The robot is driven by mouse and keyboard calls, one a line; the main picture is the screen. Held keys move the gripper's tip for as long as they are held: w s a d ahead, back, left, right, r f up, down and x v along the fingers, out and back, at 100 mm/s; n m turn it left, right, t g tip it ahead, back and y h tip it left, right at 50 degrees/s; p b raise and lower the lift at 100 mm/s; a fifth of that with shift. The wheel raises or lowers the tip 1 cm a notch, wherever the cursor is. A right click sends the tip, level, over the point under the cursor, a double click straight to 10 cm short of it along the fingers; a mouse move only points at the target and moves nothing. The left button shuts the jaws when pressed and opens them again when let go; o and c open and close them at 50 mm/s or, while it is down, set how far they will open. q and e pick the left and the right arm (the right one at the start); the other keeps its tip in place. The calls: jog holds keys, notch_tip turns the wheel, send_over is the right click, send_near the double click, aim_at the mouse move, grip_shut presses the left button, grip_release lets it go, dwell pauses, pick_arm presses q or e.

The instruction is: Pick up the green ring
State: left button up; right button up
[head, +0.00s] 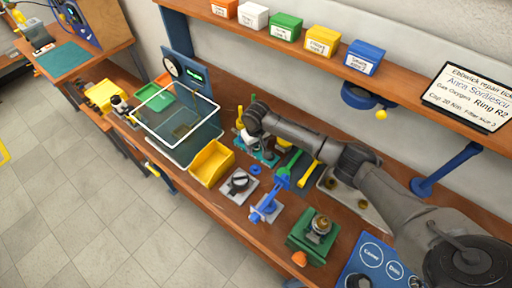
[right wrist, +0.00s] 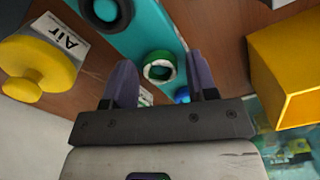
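The green ring (right wrist: 159,55) shows in the right wrist view, lying over a teal piece, with a pale inner part. It sits between and beyond the two fingers of my right gripper (right wrist: 162,82), which is open, with a gap between the ring and each finger. In the head view my right gripper (head: 250,141) is over the teal piece (head: 265,156) in the middle of the bench. The ring cannot be made out there, as my arm covers much of that spot. My left gripper is not in view.
A yellow bin (head: 212,163) stands left of the gripper; it also shows in the right wrist view (right wrist: 292,75). A yellow knob (right wrist: 38,60) by an "Air" label is at the wrist view's left. A wire-edged case (head: 176,122) stands farther left. A shelf (head: 300,48) with small boxes runs behind.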

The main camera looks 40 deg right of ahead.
jog(key=c, duration=0.8)
jog(key=shift+o, duration=0.2)
